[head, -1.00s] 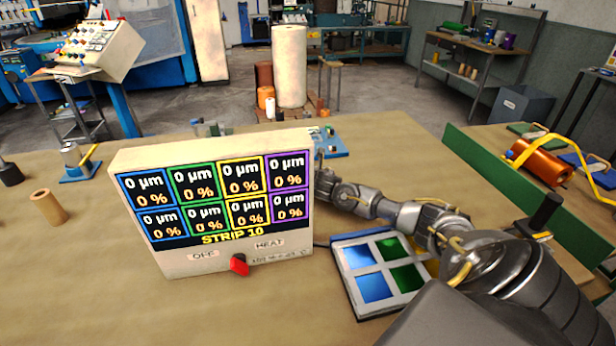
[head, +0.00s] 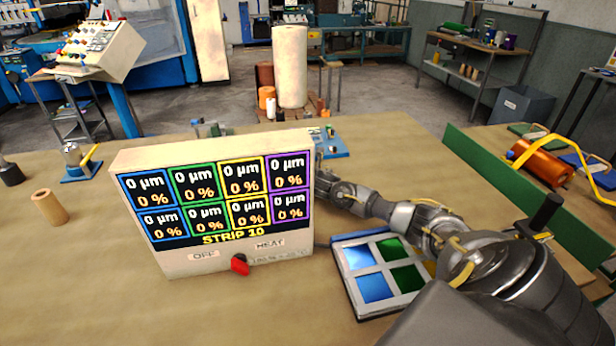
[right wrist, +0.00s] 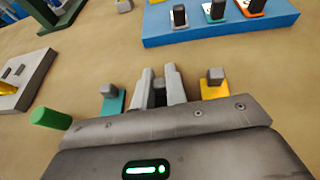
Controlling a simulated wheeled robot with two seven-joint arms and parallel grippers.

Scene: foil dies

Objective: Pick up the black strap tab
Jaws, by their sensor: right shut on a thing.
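My right gripper (right wrist: 160,82) shows in the right wrist view with its two pale fingers close together, shut on a small dark tab (right wrist: 159,98), which I take for the black strap tab. Only a little of the tab shows between the fingers. A teal piece with a grey block (right wrist: 109,100) lies just left of the fingers, and a yellow piece with a grey block (right wrist: 214,86) lies just right. In the head view the right arm reaches behind the display box (head: 215,158), which hides the gripper. My left gripper is not in view.
A blue tray (right wrist: 190,37) with several dark-topped pieces lies beyond the fingers. A green cylinder (right wrist: 50,119) is at the left. In the head view a panel with blue and green squares (head: 352,279) lies beside the box. A green barrier (head: 490,175) stands at right.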

